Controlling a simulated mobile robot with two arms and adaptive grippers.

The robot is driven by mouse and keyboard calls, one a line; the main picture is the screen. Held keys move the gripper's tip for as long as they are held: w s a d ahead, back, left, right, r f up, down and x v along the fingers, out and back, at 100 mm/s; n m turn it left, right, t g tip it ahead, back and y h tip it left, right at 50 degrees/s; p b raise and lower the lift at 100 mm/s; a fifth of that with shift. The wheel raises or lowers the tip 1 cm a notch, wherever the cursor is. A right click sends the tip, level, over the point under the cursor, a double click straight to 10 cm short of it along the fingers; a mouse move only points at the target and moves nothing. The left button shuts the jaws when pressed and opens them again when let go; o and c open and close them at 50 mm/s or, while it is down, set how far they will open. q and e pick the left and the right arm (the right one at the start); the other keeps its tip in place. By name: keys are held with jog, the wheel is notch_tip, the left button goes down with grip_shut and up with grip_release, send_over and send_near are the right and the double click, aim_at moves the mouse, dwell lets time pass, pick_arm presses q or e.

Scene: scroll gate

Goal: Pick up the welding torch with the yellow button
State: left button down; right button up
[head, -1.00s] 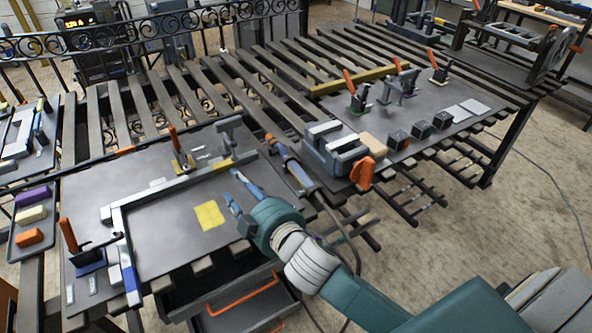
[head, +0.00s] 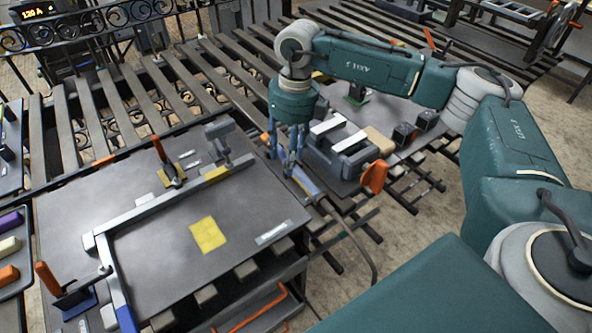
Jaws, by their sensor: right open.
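The welding torch (head: 306,184) lies in the gap between the two work plates, with its blue-grey handle towards the front and its cable (head: 352,238) running down to the right. My right gripper (head: 285,162) points down over the torch, with its blue fingers open around or just above the handle. I cannot tell whether they touch it. The fingers and wrist hide the torch's neck and upper part. A yellow button cannot be made out. My left gripper is not in view.
A grey vise (head: 338,150) with an orange handle (head: 374,177) stands close to the right of the torch. The left plate (head: 160,250) carries a metal square frame (head: 150,207), clamps and a yellow note (head: 208,235). The plate's front right area is mostly clear.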

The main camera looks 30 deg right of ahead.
jog(key=d+h, duration=0.1)
jog(key=d, duration=0.3)
jog(key=p, duration=0.1)
send_over(301, 177)
jog(key=shift+m, duration=0.3)
notch_tip(301, 177, down, 4)
jog(key=shift+w+f, duration=0.1)
jog(key=shift+f+p, duration=0.5)
jog(key=shift+p, duration=0.2)
jog(key=f, duration=0.1)
jog(key=f+p, duration=0.1)
jog(key=f, duration=0.1)
jog(key=shift+s+f, duration=0.25)
jog(key=shift+f, duration=0.5)
jog(key=c, duration=0.9)
jog(key=shift+w+r, duration=0.1)
jog(key=shift+c, duration=0.2)
